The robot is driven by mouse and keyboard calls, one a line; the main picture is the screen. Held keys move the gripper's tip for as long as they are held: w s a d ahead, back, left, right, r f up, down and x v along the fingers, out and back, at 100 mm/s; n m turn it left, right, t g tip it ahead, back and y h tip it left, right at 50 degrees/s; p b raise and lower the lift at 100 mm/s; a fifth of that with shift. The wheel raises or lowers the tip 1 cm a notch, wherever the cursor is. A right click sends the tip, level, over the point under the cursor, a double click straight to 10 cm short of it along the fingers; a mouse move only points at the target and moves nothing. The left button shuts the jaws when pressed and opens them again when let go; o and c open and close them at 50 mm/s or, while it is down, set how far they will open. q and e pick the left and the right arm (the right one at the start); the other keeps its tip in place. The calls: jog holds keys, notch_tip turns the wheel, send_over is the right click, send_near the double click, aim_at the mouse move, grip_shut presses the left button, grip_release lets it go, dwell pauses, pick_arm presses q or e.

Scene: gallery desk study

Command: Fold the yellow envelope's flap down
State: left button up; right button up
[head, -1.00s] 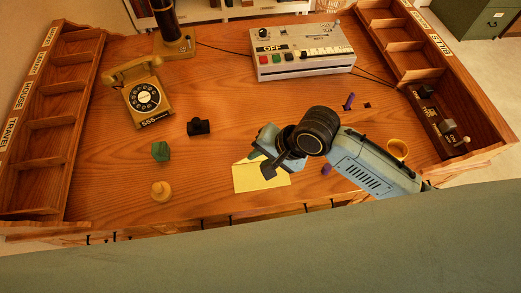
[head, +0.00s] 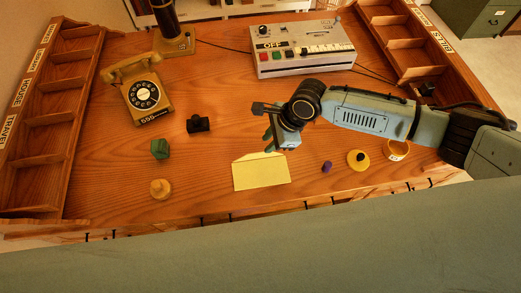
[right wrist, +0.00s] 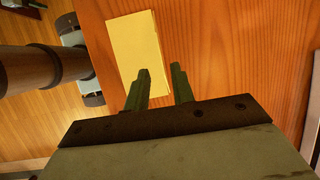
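The yellow envelope (head: 261,175) lies flat on the desk near its front edge. In the head view its tapered flap (head: 260,157) shows along the far edge, extending away from the body; how flat it lies is hard to tell. The envelope also shows in the right wrist view (right wrist: 133,50), beyond the fingers. My right gripper (head: 268,143) is just past the flap side, above the desk. In the right wrist view its two fingers (right wrist: 160,80) are apart with nothing between them. My left gripper is not in view.
A purple knob (head: 326,167), a yellow disc (head: 358,160) and a yellow cup (head: 396,150) are to the right. A green block (head: 160,149), black object (head: 199,124) and yellow knob (head: 160,189) are to the left. A phone (head: 143,96) and grey machine (head: 303,50) stand farther back.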

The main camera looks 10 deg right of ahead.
aim_at(258, 156)
jog(key=b+x, duration=0.1)
jog(key=x, duration=0.5)
jog(key=shift+w+a+f, duration=0.1)
jog(key=shift+a+f, duration=0.1)
jog(key=shift+f, duration=0.05)
grip_shut()
